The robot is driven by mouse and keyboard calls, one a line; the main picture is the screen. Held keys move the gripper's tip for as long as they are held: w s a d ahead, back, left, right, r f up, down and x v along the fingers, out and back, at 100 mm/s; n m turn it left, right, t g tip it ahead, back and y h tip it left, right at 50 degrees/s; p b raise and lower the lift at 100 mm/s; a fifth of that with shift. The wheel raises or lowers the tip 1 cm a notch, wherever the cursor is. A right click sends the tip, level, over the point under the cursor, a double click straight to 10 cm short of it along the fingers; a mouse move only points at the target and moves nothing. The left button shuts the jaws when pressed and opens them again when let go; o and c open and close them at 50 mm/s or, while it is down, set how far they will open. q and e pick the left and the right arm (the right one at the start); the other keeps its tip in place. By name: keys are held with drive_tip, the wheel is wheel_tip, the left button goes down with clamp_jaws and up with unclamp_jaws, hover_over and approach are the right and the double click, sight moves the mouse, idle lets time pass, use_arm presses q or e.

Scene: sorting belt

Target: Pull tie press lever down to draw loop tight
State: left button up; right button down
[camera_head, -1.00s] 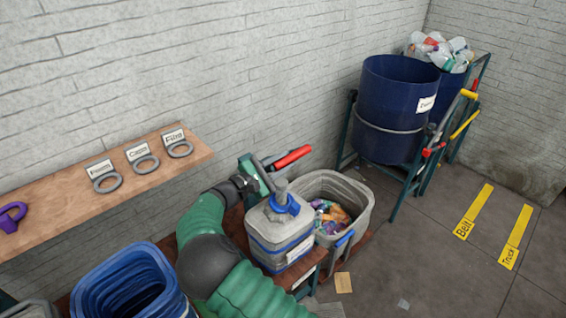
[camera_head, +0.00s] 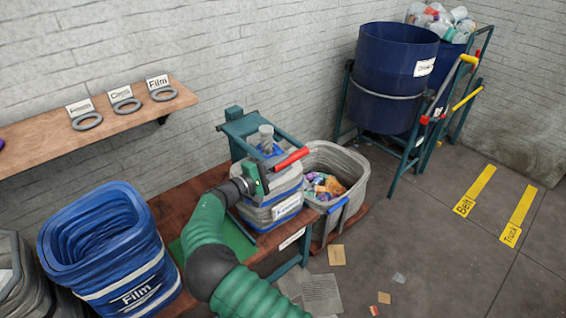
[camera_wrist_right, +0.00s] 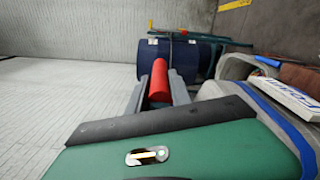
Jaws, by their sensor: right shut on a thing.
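The tie press (camera_head: 240,127) is a green frame standing on the wooden bench behind a grey bag with a blue band. The bag's gathered grey neck (camera_head: 266,134) stands up, with the blue loop (camera_head: 270,150) around its base. The press lever's red handle (camera_head: 291,159) lies across the front of the bag, below the neck. My right gripper (camera_head: 266,172) is shut on the lever. In the right wrist view the red handle (camera_wrist_right: 159,80) lies between its grey fingers. How tight the loop is cannot be told. My left gripper is not in view.
A grey bin (camera_head: 352,165) of colourful waste stands right of the press. A blue "Film" bag stack (camera_head: 105,245) stands at left. A shelf (camera_head: 50,140) holds labelled rings. Blue barrels (camera_head: 392,75) stand at the back right. The floor at right is mostly clear.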

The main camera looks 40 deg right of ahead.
drive_tip(key=shift+s+f, duration=0.15)
drive_tip(key=shift+f, duration=0.35)
drive_tip(key=c, duration=1.5)
unclamp_jaws()
drive_tip(key=o, duration=0.3)
drive_tip(key=shift+d, duration=0.1)
drive_tip(key=shift+o, duration=0.2)
